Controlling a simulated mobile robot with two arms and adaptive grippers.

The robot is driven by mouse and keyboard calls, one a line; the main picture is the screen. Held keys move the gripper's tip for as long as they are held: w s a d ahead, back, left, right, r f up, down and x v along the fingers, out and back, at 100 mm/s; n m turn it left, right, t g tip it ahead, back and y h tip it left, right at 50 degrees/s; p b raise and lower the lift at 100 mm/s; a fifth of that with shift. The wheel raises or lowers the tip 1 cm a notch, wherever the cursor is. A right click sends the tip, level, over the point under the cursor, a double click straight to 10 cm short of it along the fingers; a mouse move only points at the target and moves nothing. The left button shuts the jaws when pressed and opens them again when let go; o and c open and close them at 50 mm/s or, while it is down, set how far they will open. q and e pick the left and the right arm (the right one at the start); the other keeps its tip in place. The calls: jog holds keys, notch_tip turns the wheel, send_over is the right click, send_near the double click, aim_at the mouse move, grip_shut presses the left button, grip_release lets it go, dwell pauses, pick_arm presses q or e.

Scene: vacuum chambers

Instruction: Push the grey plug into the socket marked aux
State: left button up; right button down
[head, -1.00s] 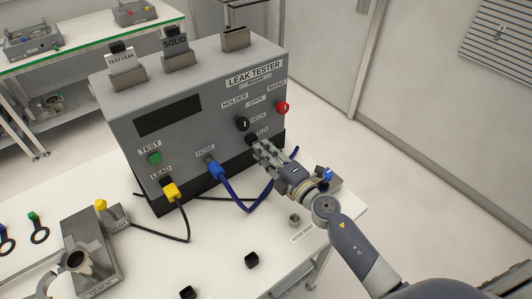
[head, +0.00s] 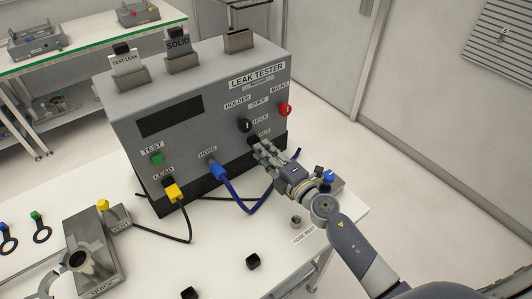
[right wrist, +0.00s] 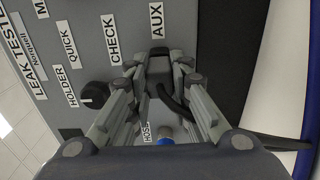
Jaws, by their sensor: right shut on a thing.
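My right gripper (head: 262,149) is at the lower right of the leak tester's front panel, just below the AUX label (head: 264,133). In the right wrist view its fingers (right wrist: 159,68) are shut on a dark grey plug (right wrist: 159,52), directly beside the AUX label (right wrist: 157,20). A dark cable (right wrist: 171,101) curves back from the plug between the fingers. The plug is at the panel face; the AUX socket is hidden behind it, so I cannot tell how deep it sits. My left gripper is not in view.
The leak tester (head: 222,100) stands on a white table (head: 215,270). A blue hose plug (head: 217,170) and yellow lead plug (head: 172,191) sit left of my gripper, with the blue hose looping below. A black knob (head: 244,125) and red knob (head: 285,109) are above.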

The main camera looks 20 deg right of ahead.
jog(key=shift+w+a, duration=0.1)
jog(key=shift+w, duration=0.25)
dwell(0.3)
jog(key=shift+w+r, duration=0.1)
jog(key=shift+w, duration=0.05)
dwell(0.5)
jog(key=c, duration=1.4)
grip_release()
jog(key=shift+c, duration=0.2)
jog(key=shift+o, duration=0.4)
jog(key=shift+w+a, duration=0.1)
jog(key=v, duration=0.7)
